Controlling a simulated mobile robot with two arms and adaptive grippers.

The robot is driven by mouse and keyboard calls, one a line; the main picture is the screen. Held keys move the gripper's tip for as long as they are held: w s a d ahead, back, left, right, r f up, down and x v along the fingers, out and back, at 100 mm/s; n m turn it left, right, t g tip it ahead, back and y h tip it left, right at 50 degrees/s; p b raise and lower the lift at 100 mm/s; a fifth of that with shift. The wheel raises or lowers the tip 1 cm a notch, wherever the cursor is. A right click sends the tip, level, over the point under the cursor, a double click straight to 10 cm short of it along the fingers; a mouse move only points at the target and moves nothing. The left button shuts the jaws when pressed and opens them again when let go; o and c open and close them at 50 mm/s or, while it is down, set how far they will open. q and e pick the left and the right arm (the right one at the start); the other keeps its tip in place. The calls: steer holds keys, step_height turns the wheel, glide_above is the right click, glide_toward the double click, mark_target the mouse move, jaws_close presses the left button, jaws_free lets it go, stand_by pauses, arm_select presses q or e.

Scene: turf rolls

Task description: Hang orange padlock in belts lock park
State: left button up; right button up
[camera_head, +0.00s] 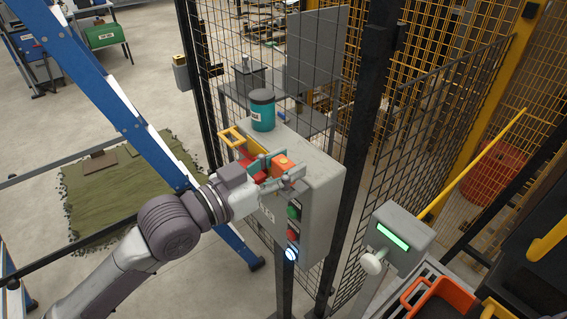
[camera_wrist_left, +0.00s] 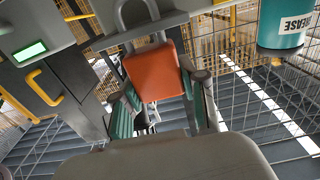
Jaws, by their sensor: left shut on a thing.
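The orange padlock (camera_head: 284,161) is between the fingers of my left gripper (camera_head: 281,172), over the top of the grey control box (camera_head: 318,165). In the left wrist view the padlock's orange body (camera_wrist_left: 153,70) sits between the green-padded fingers of the left gripper (camera_wrist_left: 160,88), with its grey shackle pointing up and away. Red and yellow parts (camera_head: 252,162) lie beside the gripper on the box, partly hidden by it. I cannot tell which part is the belts lock park, nor whether the shackle touches anything. My right gripper is not in view.
A teal container (camera_head: 262,110) stands on the box behind the gripper; it also shows in the left wrist view (camera_wrist_left: 284,22). Black mesh fence (camera_head: 240,60) rises behind. A blue ladder (camera_head: 120,100) stands left. A grey post with a green display (camera_head: 396,238) stands right.

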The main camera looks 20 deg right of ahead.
arm_select(q)
steer(key=shift+f+b, duration=0.35)
steer(key=shift+f, duration=0.25)
steer(key=o, duration=1.3)
steer(key=shift+r, duration=0.1)
steer(key=v, duration=1.2)
